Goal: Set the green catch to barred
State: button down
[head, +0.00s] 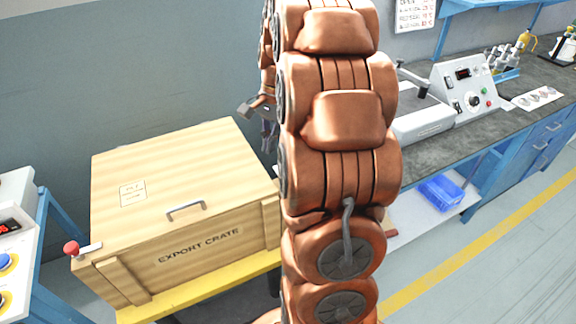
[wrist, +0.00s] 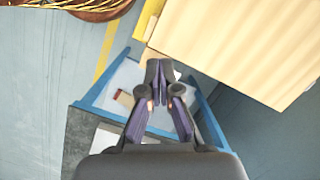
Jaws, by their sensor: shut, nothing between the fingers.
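I cannot make out a green catch in either view. A wooden export crate (head: 180,185) with a closed-looking lid and a grey handle (head: 186,210) stands left of my arm in the head view. A small lever with a red knob (head: 73,248) is at its front left corner. The crate also fills the upper right of the wrist view (wrist: 240,40). My gripper (wrist: 158,68) is shut and empty, beside the crate's edge in the wrist view.
The crate rests on a yellow stand (head: 200,290). A grey control box (head: 463,92) stands on the dark bench (head: 440,145) at right, with a blue bin (head: 440,191) on the shelf below. A button panel (head: 15,250) is at far left. Floor at right is clear.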

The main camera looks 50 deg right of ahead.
jog(key=d+f+m, duration=0.2)
jog(key=d, duration=0.5)
jog(key=d+f+m+t, duration=0.1)
jog(key=d+f+m, duration=0.1)
jog(key=d, duration=0.5)
jog(key=shift+s+d+m+b, duration=0.2)
jog(key=shift+m+b, duration=0.25)
jog(key=shift+m, duration=0.35)
jog(key=shift+f, duration=0.15)
jog(key=w+a+f+p, duration=0.2)
jog(key=a+f, duration=0.4)
jog(key=f, duration=0.3)
jog(key=shift+f+p, duration=0.3)
jog(key=shift+p, duration=0.15)
jog(key=shift+w, duration=0.1)
